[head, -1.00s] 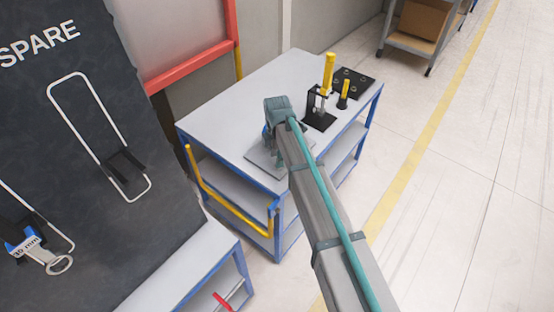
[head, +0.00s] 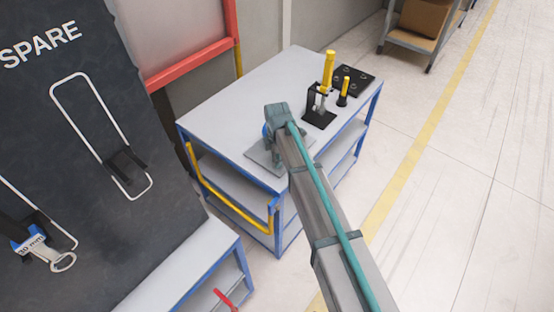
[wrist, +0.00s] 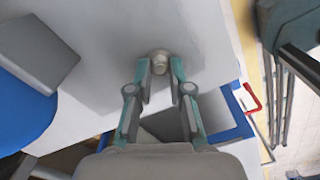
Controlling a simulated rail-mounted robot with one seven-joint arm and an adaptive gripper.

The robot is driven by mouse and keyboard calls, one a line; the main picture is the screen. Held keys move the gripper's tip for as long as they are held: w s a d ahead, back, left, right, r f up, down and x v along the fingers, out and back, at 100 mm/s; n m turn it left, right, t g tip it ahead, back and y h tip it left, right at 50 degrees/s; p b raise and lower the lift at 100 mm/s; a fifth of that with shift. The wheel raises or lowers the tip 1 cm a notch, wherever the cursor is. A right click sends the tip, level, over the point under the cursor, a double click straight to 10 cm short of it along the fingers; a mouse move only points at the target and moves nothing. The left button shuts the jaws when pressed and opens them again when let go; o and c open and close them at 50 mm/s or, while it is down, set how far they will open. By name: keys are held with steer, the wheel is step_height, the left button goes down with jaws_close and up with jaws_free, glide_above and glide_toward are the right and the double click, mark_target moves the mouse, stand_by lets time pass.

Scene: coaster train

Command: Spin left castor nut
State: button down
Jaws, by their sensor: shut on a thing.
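In the wrist view a small round metal nut (wrist: 160,58) sits at a pale flat surface. The fingertips of my gripper (wrist: 161,72) are on either side of it, shut on it. In the head view my arm reaches over the near end of the blue-framed trolley (head: 241,94). My gripper (head: 273,156) is partly hidden there behind my wrist, above a grey plate (head: 259,159). The nut cannot be made out in the head view.
A black stand with a yellow handle (head: 327,75), a smaller yellow-handled tool (head: 345,86) and a black plate (head: 360,80) occupy the trolley's far end. A dark SPARE board (head: 125,110) stands at left. Open floor (head: 460,190) lies right. A blue part (wrist: 25,115) is left in the wrist view.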

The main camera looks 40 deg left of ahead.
steer(key=shift+m, duration=0.4)
steer(key=m+b, duration=0.2)
steer(key=m, duration=0.1)
steer(key=shift+w+a+f, duration=0.1)
steer(key=m+b, duration=0.1)
steer(key=m, duration=0.2)
steer(key=shift+m, duration=0.3)
steer(key=m+b, duration=0.1)
steer(key=m, duration=0.2)
steer(key=shift+w+m, duration=0.1)
steer(key=shift+m, duration=0.2)
steer(key=m+b, duration=0.1)
steer(key=m, duration=0.2)
steer(key=shift+m, duration=0.3)
steer(key=m+b, duration=0.1)
steer(key=m, duration=0.6)
steer(key=shift+w, duration=0.2)
steer(key=m, duration=0.4)
steer(key=shift+m, duration=0.3)
steer(key=shift+r+m+b, duration=0.2)
steer(key=shift+m+b, duration=0.15)
steer(key=shift+m, duration=1.45)
